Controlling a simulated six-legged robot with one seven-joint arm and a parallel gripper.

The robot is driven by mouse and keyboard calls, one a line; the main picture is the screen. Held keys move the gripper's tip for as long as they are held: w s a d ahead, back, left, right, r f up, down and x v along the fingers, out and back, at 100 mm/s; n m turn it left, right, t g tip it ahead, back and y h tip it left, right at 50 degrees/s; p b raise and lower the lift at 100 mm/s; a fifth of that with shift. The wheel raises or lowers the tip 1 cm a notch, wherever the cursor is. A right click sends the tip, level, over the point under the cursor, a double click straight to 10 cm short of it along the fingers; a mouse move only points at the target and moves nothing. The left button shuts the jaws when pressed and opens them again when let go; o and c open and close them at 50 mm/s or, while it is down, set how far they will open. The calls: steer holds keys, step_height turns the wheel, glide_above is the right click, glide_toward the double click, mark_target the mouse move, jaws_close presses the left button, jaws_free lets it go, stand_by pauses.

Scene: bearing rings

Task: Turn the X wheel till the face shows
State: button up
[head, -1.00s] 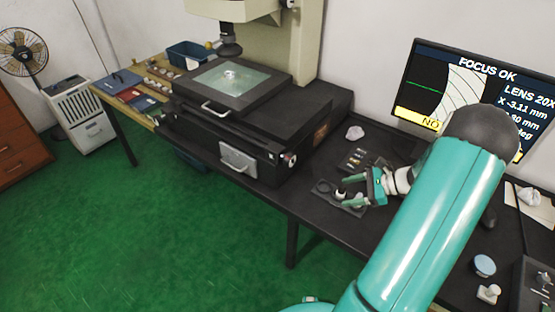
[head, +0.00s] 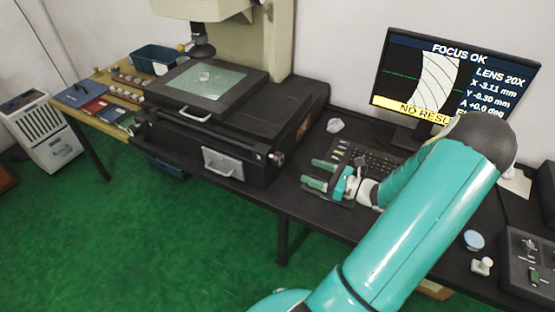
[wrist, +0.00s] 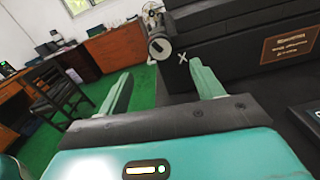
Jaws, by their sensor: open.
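The X wheel (head: 277,157) is a small metal knob at the right front corner of the black stage base. In the wrist view the wheel (wrist: 160,48) shows beyond my fingertips, beside a white X mark. My gripper (head: 313,174) is open and empty, to the right of the wheel and apart from it. In the wrist view my gripper's fingers (wrist: 160,75) point toward the wheel. The monitor (head: 450,85) shows a pale, striped curved band, FOCUS OK, X -3.11 mm and a partly hidden yellow line reading NO RESU.
A glass stage plate (head: 207,80) carries a small clear ring (head: 204,76). A black keypad (head: 370,160) lies behind my gripper, and a crumpled pale lump (head: 335,125) lies further back. A blue-topped round piece (head: 474,240) stands at the right.

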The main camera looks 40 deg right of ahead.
mark_target(282, 161)
steer(key=x, duration=1.1)
steer(key=shift+w+a, duration=0.1)
steer(key=shift+w, duration=0.05)
steer(key=c, duration=1)
steer(key=n, duration=0.5)
steer(key=shift+n, duration=0.3)
steer(key=o, duration=1)
steer(key=v, duration=1.3)
steer(key=shift+s, duration=0.4)
